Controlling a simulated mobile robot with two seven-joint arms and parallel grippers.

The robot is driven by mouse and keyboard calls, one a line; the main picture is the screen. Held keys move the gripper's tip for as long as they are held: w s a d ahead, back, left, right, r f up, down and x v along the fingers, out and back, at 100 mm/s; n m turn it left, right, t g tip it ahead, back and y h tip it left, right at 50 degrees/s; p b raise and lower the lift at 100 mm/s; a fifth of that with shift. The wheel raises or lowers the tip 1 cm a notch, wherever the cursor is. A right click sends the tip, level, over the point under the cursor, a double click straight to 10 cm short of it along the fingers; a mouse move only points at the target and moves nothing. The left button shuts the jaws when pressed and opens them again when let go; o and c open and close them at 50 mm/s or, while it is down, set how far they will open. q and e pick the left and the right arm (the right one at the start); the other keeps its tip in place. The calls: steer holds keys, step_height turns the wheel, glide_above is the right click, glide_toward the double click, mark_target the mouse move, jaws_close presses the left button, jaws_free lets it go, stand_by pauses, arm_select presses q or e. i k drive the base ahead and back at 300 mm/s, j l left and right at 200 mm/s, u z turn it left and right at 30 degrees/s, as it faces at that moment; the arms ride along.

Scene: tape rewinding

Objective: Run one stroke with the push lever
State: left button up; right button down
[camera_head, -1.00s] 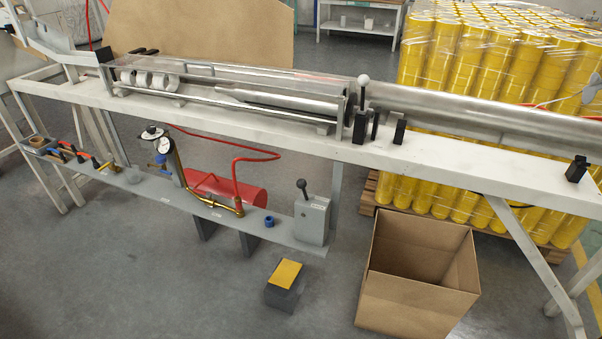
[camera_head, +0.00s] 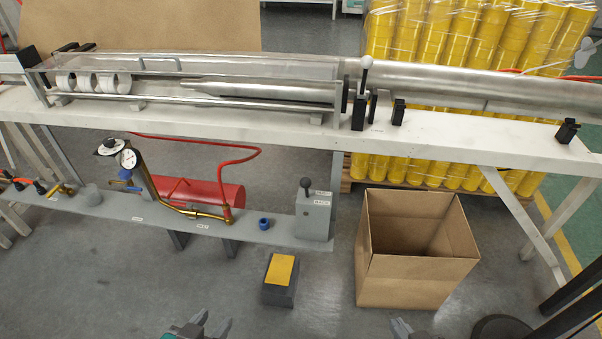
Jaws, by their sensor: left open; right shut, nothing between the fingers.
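A lever with a white ball knob (camera_head: 366,62) stands upright on a black mount at the right end of the clear-covered trough (camera_head: 200,68). A second lever with a black knob (camera_head: 306,183) stands on a grey box (camera_head: 314,216) on the lower shelf. I cannot tell from the picture which is the push lever; the box labels are too small to read. My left gripper (camera_head: 213,325) is open and empty at the bottom edge, well below both levers. My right gripper (camera_head: 403,327) is shut and empty at the bottom edge, in front of the carton. Both are mostly cut off.
An open, empty cardboard box (camera_head: 415,280) stands on the floor at right. A yellow-topped pedal block (camera_head: 281,278) is left of it. White rolls (camera_head: 90,82) lie in the trough. A gauge (camera_head: 128,158) and red tank (camera_head: 205,194) sit along the lower shelf (camera_head: 265,232).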

mark_target(306, 182)
steer(key=i+j+z, duration=0.1)
steer(key=j, duration=0.85)
steer(key=i+j+z, duration=0.15)
steer(key=j, duration=0.35)
